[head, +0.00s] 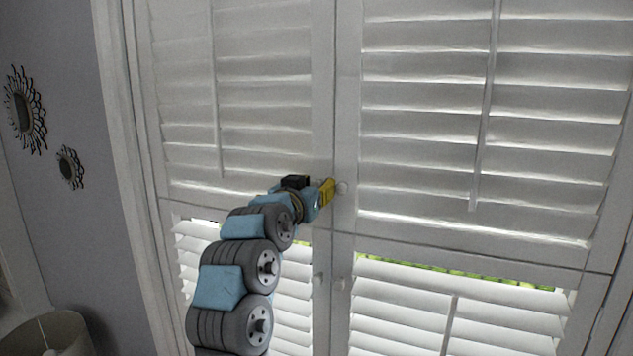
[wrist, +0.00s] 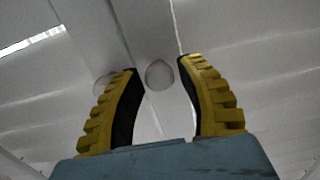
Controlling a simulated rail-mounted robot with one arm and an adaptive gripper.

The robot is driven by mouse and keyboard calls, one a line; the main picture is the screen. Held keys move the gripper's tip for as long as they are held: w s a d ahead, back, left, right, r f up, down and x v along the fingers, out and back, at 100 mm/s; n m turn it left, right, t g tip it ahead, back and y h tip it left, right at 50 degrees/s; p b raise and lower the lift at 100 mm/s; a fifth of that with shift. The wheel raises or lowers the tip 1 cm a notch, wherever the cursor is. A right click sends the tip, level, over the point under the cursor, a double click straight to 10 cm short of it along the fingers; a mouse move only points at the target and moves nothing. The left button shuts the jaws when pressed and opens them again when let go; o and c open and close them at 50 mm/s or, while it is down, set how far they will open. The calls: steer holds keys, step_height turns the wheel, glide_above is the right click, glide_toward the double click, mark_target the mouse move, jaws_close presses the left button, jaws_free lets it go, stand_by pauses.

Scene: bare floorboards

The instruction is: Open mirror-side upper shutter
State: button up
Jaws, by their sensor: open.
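The mirror-side upper shutter is the upper left white louvred panel (head: 265,95), on the side of the wall with the mirrors. It looks closed, its edge meeting the upper right shutter (head: 425,125). My gripper (head: 328,191) is at its lower right corner, by the seam. A round white knob (head: 342,187) shows just right of the fingertips; the left panel's knob is not visible there. In the wrist view my gripper (wrist: 162,63) has its yellow fingers apart. One knob (wrist: 158,77) shows between them, and another (wrist: 101,84) is partly behind the left finger. Contact cannot be told.
Lower shutters (head: 455,305) sit below, with small knobs (head: 337,283) near the seam. Two dark-framed mirrors, one large (head: 22,110) and one small (head: 69,168), hang on the left wall. A lampshade (head: 60,333) stands at the lower left.

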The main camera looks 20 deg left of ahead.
steer(key=shift+w, duration=0.2)
steer(key=shift+c, duration=0.2)
jaws_close()
steer(key=shift+s, duration=0.1)
